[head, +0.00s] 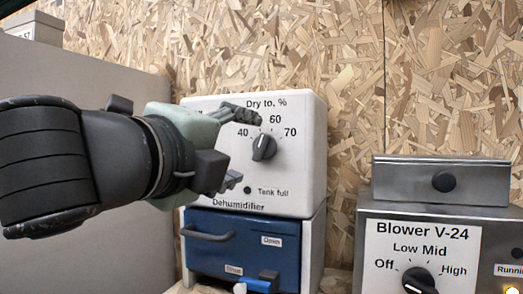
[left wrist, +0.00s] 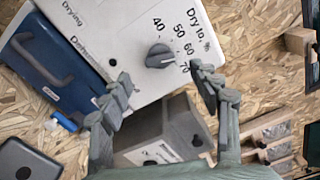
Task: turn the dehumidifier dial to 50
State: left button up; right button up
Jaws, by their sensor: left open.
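The white dehumidifier (head: 300,180) stands against the chipboard wall, with the scale "Dry to, %" on its front. Its dark dial (head: 264,147) is tilted and points up near 60; the exact reading is hard to tell. The 50 mark is hidden by my finger in the head view but shows in the left wrist view, where the dial (left wrist: 160,56) is also clear. My left gripper (head: 246,149) is open and empty in front of the panel, left of the dial. Its fingers show in the left wrist view (left wrist: 161,74), spread to either side below the dial. My right gripper is not in view.
A blue drawer (head: 240,247) with a handle sits below the dehumidifier panel. A metal Blower V-24 box (head: 490,235) with its own dial stands at right. A grey panel (head: 90,80) is at left. The wall right of the dehumidifier is bare.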

aim_at(258, 148)
pick_arm(q)
jog(key=x, duration=0.6)
jog(key=shift+w+d, duration=0.1)
jog(key=shift+w, duration=0.1)
jog(key=c, duration=1.2)
